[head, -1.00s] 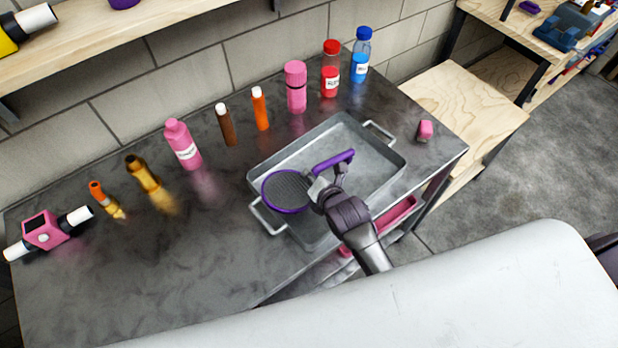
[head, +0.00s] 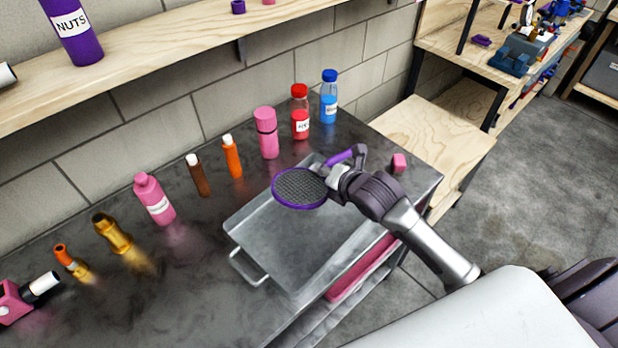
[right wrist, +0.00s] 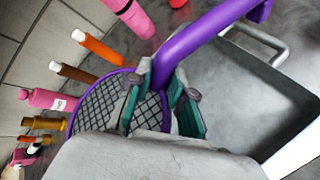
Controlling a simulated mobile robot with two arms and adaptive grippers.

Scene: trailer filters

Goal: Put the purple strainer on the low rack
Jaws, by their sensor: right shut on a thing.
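The purple strainer (head: 300,188) has a round dark mesh and a purple handle. My right gripper (head: 336,174) is shut on it where the handle meets the round rim, and holds it above the grey metal tray (head: 262,262) on the counter. In the right wrist view, the strainer's mesh (right wrist: 97,108) shows behind the fingers of the right gripper (right wrist: 160,108), with the handle rising to the upper right. A low wooden rack (head: 425,142) stands beyond the counter's right end, its top bare. My left gripper is not in view.
Several bottles line the back of the counter, including a red one (head: 300,112) and a blue one (head: 329,97). A small pink block (head: 399,162) sits near the right end. A wall shelf (head: 190,45) overhangs the left side.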

